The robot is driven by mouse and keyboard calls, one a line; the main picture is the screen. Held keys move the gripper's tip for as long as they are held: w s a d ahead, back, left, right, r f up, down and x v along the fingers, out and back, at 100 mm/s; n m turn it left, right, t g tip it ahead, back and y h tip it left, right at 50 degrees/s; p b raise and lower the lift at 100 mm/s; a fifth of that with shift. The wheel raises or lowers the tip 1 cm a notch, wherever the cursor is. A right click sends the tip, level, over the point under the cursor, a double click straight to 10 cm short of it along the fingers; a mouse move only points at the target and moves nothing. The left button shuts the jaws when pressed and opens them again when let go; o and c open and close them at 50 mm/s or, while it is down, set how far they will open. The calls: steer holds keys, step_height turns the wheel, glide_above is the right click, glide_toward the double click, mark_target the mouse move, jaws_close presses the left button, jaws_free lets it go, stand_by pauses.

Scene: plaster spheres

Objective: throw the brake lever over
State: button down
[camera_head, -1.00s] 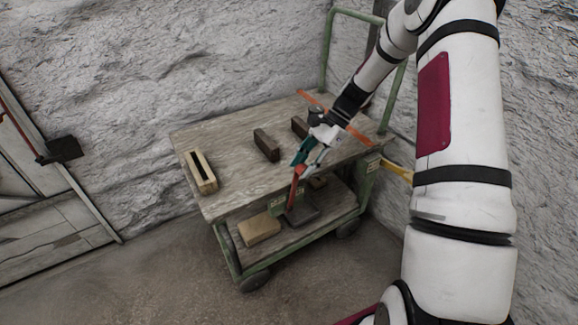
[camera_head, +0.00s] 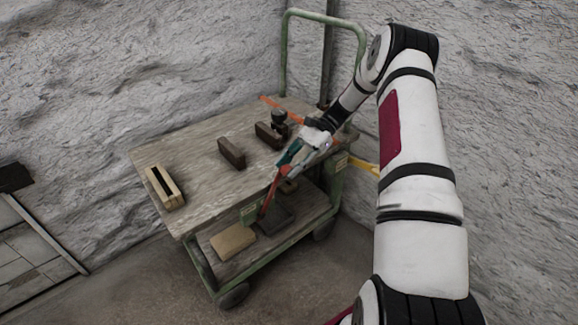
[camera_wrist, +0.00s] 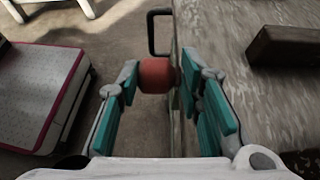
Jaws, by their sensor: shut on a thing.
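The red brake lever (camera_head: 270,193) rises from the lower deck at the front side of the cart, its top leaning right. My gripper (camera_head: 285,161) is at its top end, beside the tabletop's front edge. In the wrist view the rounded red end of the lever (camera_wrist: 157,75) sits between the tips of my teal-padded fingers (camera_wrist: 155,90), and they are shut on it. The foot of the lever is at a dark block on the lower deck.
The cart's wooden top (camera_head: 200,150) carries a slotted wooden block (camera_head: 165,187), dark blocks (camera_head: 232,153) and an orange strip (camera_head: 270,102). A tan block (camera_head: 233,241) lies on the lower deck. A yellow bar (camera_head: 363,167) sticks out at the right. Rough walls stand behind; the floor in front is clear.

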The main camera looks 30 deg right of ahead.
steer(key=shift+s+d+f, duration=0.15)
steer(key=shift+s+f, duration=0.1)
steer(key=shift+s, duration=0.15)
steer(key=c, duration=1.2)
jaws_free()
steer(key=shift+c, duration=0.2)
steer(key=shift+w+r, duration=0.1)
steer(key=v, duration=1.2)
steer(key=shift+w, duration=0.15)
